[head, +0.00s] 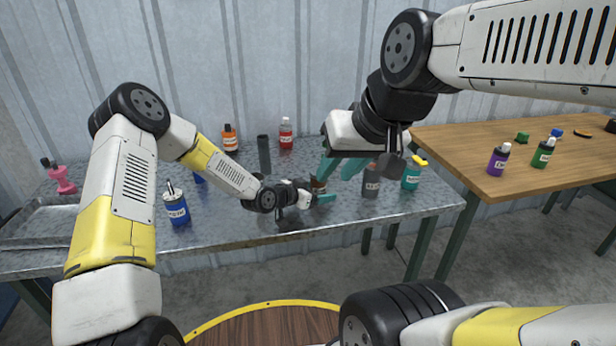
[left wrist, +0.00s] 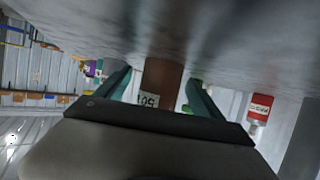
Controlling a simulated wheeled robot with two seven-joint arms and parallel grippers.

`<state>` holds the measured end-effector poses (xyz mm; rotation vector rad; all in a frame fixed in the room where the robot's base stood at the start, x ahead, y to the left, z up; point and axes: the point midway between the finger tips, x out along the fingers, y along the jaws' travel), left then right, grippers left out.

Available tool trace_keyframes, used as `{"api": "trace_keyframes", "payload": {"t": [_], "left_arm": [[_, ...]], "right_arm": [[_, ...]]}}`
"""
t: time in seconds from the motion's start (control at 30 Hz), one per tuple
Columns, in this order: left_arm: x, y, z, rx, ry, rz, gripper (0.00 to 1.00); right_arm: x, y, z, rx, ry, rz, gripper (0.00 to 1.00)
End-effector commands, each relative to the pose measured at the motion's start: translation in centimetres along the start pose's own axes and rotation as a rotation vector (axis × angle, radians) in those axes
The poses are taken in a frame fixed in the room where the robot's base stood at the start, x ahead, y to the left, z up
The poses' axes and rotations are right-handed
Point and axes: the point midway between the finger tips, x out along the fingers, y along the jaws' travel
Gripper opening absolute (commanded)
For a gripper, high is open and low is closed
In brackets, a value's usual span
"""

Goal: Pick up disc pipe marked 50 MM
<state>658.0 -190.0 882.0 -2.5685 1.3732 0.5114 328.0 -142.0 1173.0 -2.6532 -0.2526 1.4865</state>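The brown disc pipe (left wrist: 163,78) stands on the metal table; its white label is upside down in the left wrist view and seems to read 50, the rest cut off by my gripper body. In the head view the brown pipe (head: 318,185) is small and partly hidden by my grippers. My left gripper (head: 322,192) is low over the table at the pipe. In the left wrist view its teal fingers (left wrist: 160,95) are open, one on each side of the pipe, with gaps. My right gripper (head: 341,165) hangs above and behind, fingers apart, apparently empty.
A grey bottle (head: 371,181) and a teal bottle (head: 412,175) stand right of the pipe. A dark cylinder (head: 264,155), red bottle (head: 286,134) and orange bottle (head: 229,139) stand behind. A blue bottle (head: 176,208) is at left. A wooden table (head: 450,140) stands right.

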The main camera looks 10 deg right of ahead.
Motion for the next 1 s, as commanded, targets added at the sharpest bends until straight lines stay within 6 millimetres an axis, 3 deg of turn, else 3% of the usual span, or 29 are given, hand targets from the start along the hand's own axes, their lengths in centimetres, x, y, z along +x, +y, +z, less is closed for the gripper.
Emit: {"api": "trace_keyframes", "payload": {"t": [0.03,0.37,0.67,1.0], "left_arm": [[0.0,0.0,0.0,0.000,0.000,0.000,0.70],[0.0,0.0,0.0,0.000,0.000,0.000,0.06],[-0.3,0.0,-0.7,0.002,0.002,-0.001,0.06],[-2.8,-0.1,-6.6,0.003,0.004,-0.002,0.06]], "right_arm": [[0.0,0.0,0.0,0.000,0.000,0.000,0.31],[0.0,0.0,0.0,0.000,0.000,0.000,0.31],[0.0,0.0,0.0,0.000,0.000,0.000,0.31],[0.0,0.0,0.0,0.000,0.000,0.000,0.31]]}}
